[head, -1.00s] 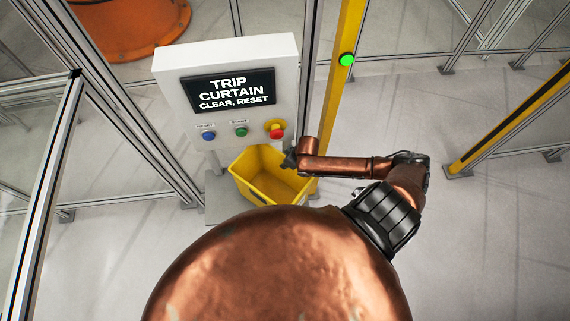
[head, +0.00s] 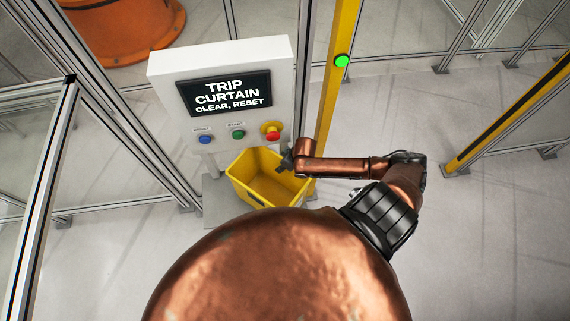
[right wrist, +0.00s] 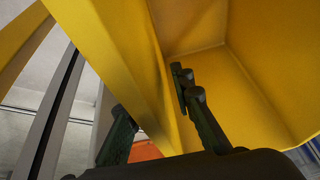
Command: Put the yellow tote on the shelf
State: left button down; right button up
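The yellow tote (head: 251,186) hangs open side up just below the control panel in the head view, empty as far as I can see. My right gripper (head: 287,160) is at its far right rim. In the right wrist view, the fingers of my right gripper (right wrist: 152,110) straddle one tote wall (right wrist: 128,65), one finger inside and one outside. It looks shut on that wall. The outer finger's contact is hard to see. My left gripper is not in view. No shelf shows clearly.
A white control panel (head: 175,68) reading "TRIP CURTAIN CLEAR, RESET" stands close behind the tote. A yellow post (head: 333,105) with a green light rises beside it. Fence posts (head: 45,200) stand at left, another yellow post (head: 510,115) at right. Floor (head: 480,240) at right is clear.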

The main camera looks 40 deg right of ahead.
jog(key=v, duration=1.1)
jog(key=shift+s+r, duration=0.1)
jog(key=shift+r, duration=0.3)
jog(key=shift+d, duration=0.1)
